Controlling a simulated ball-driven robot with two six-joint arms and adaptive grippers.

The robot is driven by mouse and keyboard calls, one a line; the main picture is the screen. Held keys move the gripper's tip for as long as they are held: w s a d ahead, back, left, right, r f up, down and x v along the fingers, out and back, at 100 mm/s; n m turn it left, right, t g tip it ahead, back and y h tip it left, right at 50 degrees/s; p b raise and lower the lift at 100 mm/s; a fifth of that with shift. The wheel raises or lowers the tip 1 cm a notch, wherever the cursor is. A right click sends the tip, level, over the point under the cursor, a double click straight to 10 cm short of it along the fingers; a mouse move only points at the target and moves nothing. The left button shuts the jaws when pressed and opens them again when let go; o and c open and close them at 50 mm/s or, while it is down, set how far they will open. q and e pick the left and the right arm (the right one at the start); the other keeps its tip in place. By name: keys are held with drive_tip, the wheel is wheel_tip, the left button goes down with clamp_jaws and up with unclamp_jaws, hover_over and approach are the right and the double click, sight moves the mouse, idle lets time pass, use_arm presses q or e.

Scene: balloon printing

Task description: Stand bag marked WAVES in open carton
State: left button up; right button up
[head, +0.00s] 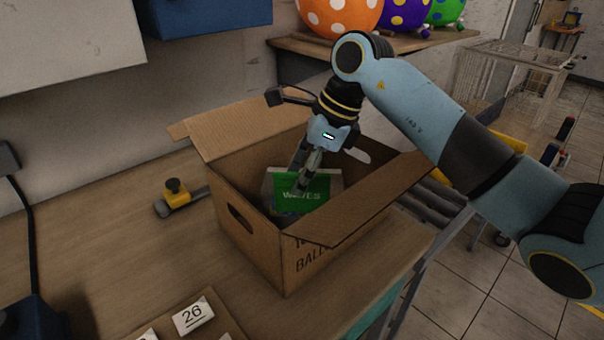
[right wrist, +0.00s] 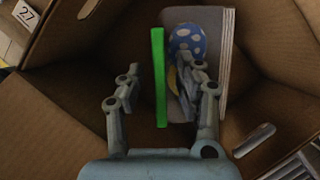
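The green bag marked WAVES (head: 305,193) stands upright inside the open cardboard carton (head: 250,255). My right gripper (head: 302,180) reaches down into the carton at the bag. In the right wrist view the bag (right wrist: 159,80) shows as a thin green edge between the two fingers. The fingers are spread, with a gap on each side of the bag, so the gripper is open around it. The bag's lower part is hidden in the head view. My left gripper is not in view.
A grey panel or packet (right wrist: 222,50) and a blue dotted print (right wrist: 187,40) are beside the bag in the carton. The carton's flaps stick outward. A yellow-and-black tool (head: 176,192) lies left of the carton.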

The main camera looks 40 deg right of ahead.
drive_tip(key=b+v, duration=0.1)
drive_tip(key=v, duration=1.1)
drive_tip(key=shift+b, duration=0.4)
drive_tip(key=shift+a, duration=0.1)
